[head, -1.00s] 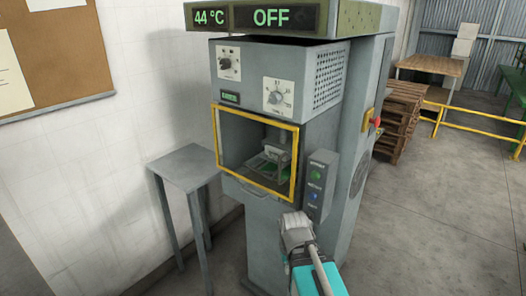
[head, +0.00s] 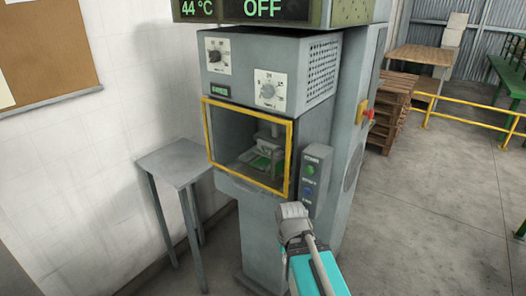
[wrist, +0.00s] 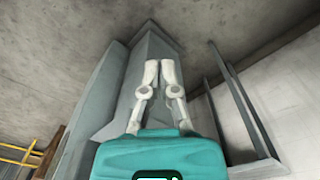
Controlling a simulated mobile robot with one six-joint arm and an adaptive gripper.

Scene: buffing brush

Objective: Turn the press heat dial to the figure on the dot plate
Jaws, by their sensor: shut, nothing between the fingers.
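The grey press (head: 275,50) stands in the middle of the head view. Its front carries two dials on white plates: one at upper left (head: 217,57) and a larger one at lower right (head: 268,90). Their markings are too small to read, so I cannot tell which is the heat dial. I cannot make out a dot plate in either view. My gripper (head: 293,212) is shut and empty, in front of the press and below the dials, near the button box. In the wrist view my gripper (wrist: 160,68) shows its two fingers close together.
A yellow-framed opening (head: 247,145) holds a green and grey fixture. A button box (head: 315,180) sits right of it. A sign above reads 44 °C (head: 196,8) and OFF (head: 262,8). A small grey table (head: 175,160) stands left. Pallets (head: 390,110) stand behind right.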

